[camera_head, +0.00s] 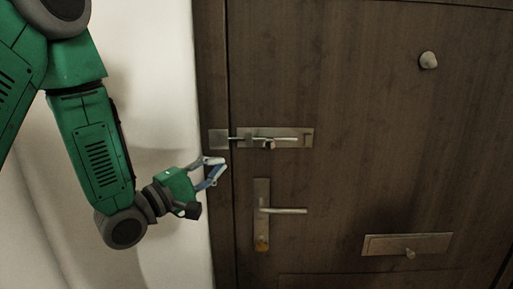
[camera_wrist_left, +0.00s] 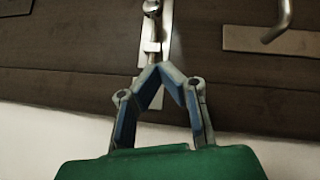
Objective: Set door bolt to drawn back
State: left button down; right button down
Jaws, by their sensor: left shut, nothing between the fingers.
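The door bolt (camera_head: 285,138) is a metal plate with a sliding rod on the dark door; it also shows in the left wrist view (camera_wrist_left: 168,25). Its small knob (camera_head: 268,145) hangs below the rod and also shows in the wrist view (camera_wrist_left: 152,7). The rod spans the gap to the keeper plate (camera_head: 218,139) on the left. My left gripper (camera_head: 222,164) is shut and empty, below the keeper and left of the knob. In the wrist view its fingertips (camera_wrist_left: 160,66) overlap the picture of the bolt; contact cannot be told. My right gripper is not in view.
A lever handle (camera_head: 285,211) on an upright plate sits below the bolt. A mail-slot plate (camera_head: 405,244) is at lower right and a round knob (camera_head: 428,61) at upper right. A pale wall (camera_head: 160,70) is left of the door.

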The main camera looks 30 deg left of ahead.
aim_at(258, 141)
pick_arm(q)
jog(key=x, duration=0.3)
jog(key=p+x, duration=0.1)
jog(key=x, duration=0.1)
jog(key=shift+w+a, duration=0.25)
jog(key=shift+w, duration=0.2)
jog(key=d, duration=0.1)
jog(key=w+d, duration=0.1)
jog(key=d+r, duration=0.1)
jog(key=shift+w+d+p, duration=0.35)
jog(key=shift+p, duration=0.05)
jog(key=shift+w+d+r, duration=0.1)
jog(key=shift+w+d, duration=0.05)
jog(key=shift+d, duration=0.05)
jog(key=d, duration=0.1)
jog(key=w+d, duration=0.1)
jog(key=d, duration=0.1)
jog(key=w+d, duration=0.1)
jog(key=d, duration=0.1)
jog(key=shift+w+d, duration=0.15)
jog(key=shift+w, duration=0.05)
